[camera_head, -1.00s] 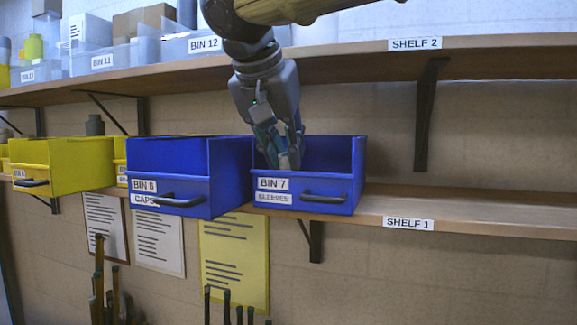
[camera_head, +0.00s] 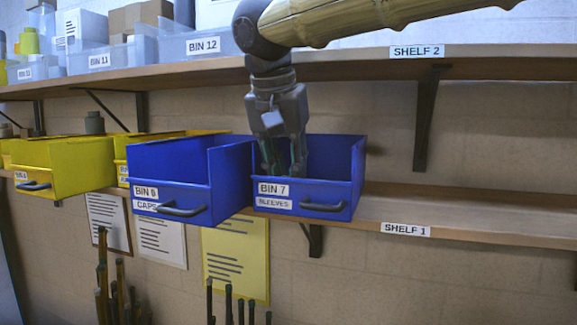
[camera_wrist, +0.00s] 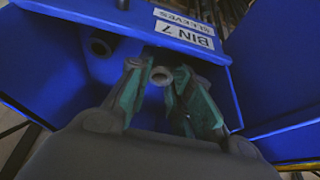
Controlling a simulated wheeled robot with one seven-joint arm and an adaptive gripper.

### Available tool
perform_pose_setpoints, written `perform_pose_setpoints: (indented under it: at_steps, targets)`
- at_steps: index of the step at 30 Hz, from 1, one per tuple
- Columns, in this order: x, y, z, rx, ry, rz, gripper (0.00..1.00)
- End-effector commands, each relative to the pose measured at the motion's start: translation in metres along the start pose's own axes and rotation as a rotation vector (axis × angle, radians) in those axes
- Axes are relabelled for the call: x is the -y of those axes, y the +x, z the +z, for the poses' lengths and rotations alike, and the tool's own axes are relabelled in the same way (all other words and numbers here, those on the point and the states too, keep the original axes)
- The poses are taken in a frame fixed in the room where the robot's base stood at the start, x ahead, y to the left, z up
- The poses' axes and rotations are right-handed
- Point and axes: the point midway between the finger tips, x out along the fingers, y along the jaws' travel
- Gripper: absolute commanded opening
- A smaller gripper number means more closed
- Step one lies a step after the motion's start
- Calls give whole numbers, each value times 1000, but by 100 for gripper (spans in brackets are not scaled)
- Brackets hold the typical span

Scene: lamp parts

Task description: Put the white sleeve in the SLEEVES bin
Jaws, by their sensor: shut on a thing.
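The blue SLEEVES bin, BIN 7 (camera_head: 340,190), stands on the lower shelf with its open top up. My gripper (camera_head: 284,165) points down into the left part of this bin, with its fingertips partly hidden by the front wall. In the wrist view my gripper (camera_wrist: 165,95) is shut on the sleeve (camera_wrist: 161,75), a short hollow tube that looks greyish in the shade between the green finger pads. In the head view the sleeve cannot be made out. I cannot tell whether it touches the bin floor.
The blue CAPS bin, BIN 6 (camera_head: 172,190), stands close on the left. The upper shelf (camera_head: 345,65) runs above and behind my gripper. The lower shelf (camera_head: 480,220) is clear to the right.

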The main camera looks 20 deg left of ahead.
Motion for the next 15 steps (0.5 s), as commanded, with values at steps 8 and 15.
perform_pose_setpoints:
  at_steps: [8,15]
  targets:
    - [0,3,1,-1,0,0,4]
    - [0,5,2,-1,0,0,26]
